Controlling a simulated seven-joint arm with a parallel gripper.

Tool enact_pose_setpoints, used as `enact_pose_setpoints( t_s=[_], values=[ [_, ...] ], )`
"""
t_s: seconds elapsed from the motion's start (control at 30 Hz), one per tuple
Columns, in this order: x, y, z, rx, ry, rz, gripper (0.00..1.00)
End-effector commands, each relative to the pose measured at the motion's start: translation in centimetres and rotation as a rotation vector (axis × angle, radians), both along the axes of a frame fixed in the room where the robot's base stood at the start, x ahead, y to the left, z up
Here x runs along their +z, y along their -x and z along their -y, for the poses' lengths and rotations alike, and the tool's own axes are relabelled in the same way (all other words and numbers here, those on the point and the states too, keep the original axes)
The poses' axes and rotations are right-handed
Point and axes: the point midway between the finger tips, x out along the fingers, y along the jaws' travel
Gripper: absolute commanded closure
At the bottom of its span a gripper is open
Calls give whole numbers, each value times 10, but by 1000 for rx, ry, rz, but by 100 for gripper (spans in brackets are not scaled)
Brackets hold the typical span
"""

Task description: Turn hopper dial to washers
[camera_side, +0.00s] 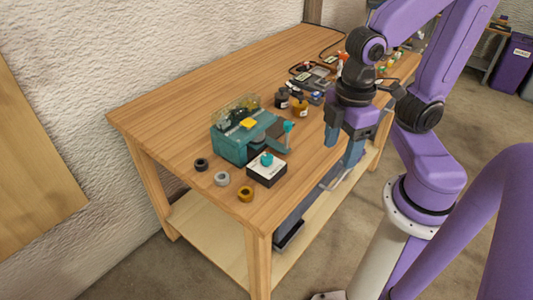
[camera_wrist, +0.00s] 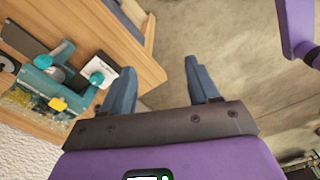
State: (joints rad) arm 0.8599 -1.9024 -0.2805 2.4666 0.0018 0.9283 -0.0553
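The hopper dial appears to be the teal knob (camera_side: 267,159) on a small box (camera_side: 267,172) with a white top and black sides, near the table's front edge. The knob also shows in the wrist view (camera_wrist: 97,78), left of my fingers. Behind the box stands a teal machine (camera_side: 232,146) with a clear hopper (camera_side: 236,108), a yellow part and a teal lever. The markings on the dial's white top are too small to read. My gripper (camera_side: 343,150) is open and empty, to the right of the dial box. Its two blue fingers are apart in the wrist view (camera_wrist: 160,88).
A black ring (camera_side: 201,164), a grey ring (camera_side: 221,179) and a yellow ring (camera_side: 245,194) lie left of the dial box. Dark and yellow jars (camera_side: 300,108) and cluttered tools stand behind my gripper. The table's left far area (camera_side: 180,105) is clear.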

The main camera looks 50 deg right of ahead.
Motion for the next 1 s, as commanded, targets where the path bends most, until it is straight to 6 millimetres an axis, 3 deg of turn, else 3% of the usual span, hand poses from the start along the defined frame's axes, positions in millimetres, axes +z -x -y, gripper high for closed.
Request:
enact_pose_setpoints(
  t_s=[0.37, 0.7, 1.0],
  values=[
    [19, -91, -14, -7, 13, -1, 40],
    [33, -167, -3, -8, 21, -9, 40],
    [37, -194, 8, -5, 24, -14, 40]
  ],
)
